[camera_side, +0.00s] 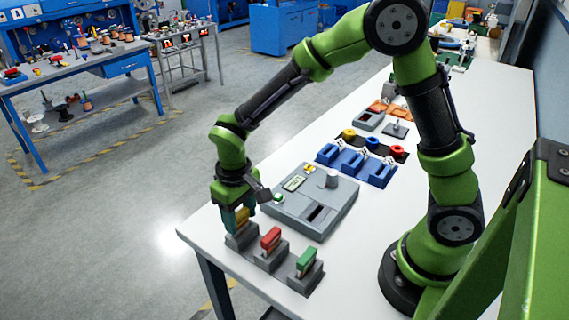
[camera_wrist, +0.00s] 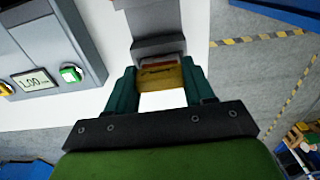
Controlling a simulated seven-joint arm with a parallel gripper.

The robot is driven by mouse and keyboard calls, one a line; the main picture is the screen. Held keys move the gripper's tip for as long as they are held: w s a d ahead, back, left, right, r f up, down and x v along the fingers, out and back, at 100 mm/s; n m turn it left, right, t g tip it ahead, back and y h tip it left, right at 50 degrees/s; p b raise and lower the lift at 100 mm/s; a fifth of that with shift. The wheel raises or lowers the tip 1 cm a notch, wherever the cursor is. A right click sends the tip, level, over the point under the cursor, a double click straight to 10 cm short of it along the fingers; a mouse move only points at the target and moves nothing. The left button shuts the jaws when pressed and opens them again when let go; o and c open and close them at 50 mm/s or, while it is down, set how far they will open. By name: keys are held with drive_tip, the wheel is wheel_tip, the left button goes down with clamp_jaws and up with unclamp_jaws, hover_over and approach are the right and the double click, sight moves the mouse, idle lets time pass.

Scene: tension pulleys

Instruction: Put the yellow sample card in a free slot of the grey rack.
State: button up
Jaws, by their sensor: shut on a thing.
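The yellow sample card (camera_side: 242,217) is upright between my gripper's fingers (camera_side: 233,208), at the leftmost grey holder of the grey rack (camera_side: 240,239) near the table's front corner. My gripper is shut on it. In the wrist view the yellow card (camera_wrist: 162,78) sits between the two teal fingers (camera_wrist: 160,88), up against a grey holder (camera_wrist: 157,46). Its lower edge is hidden, so I cannot tell how deep it sits. A red card (camera_side: 270,240) stands in the middle holder and a green card (camera_side: 306,260) in the right one.
A grey tester (camera_side: 325,220) with a display, a knob and a dark slot lies just behind the rack. Blue holders (camera_side: 356,163) with several coloured spools stand farther back. The table's left edge is close to my gripper. White tabletop right of the tester is clear.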

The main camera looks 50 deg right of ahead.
drive_tip(key=shift+f, duration=0.4)
drive_tip(key=o, duration=1.4)
drive_tip(key=shift+o, duration=0.2)
drive_tip(key=shift+r, duration=0.1)
drive_tip(key=shift+r, duration=3.9)
drive_tip(key=shift+f, duration=0.1)
drive_tip(key=s+d+r+m+t+y, duration=0.2)
drive_tip(key=s+d+r+m+t, duration=0.2)
drive_tip(key=s+d+r+t, duration=0.3)
drive_tip(key=s+d+r, duration=0.2)
drive_tip(key=s+r, duration=0.2)
drive_tip(key=s, duration=0.2)
drive_tip(key=shift+s+r, duration=0.2)
drive_tip(key=shift+r, duration=0.15)
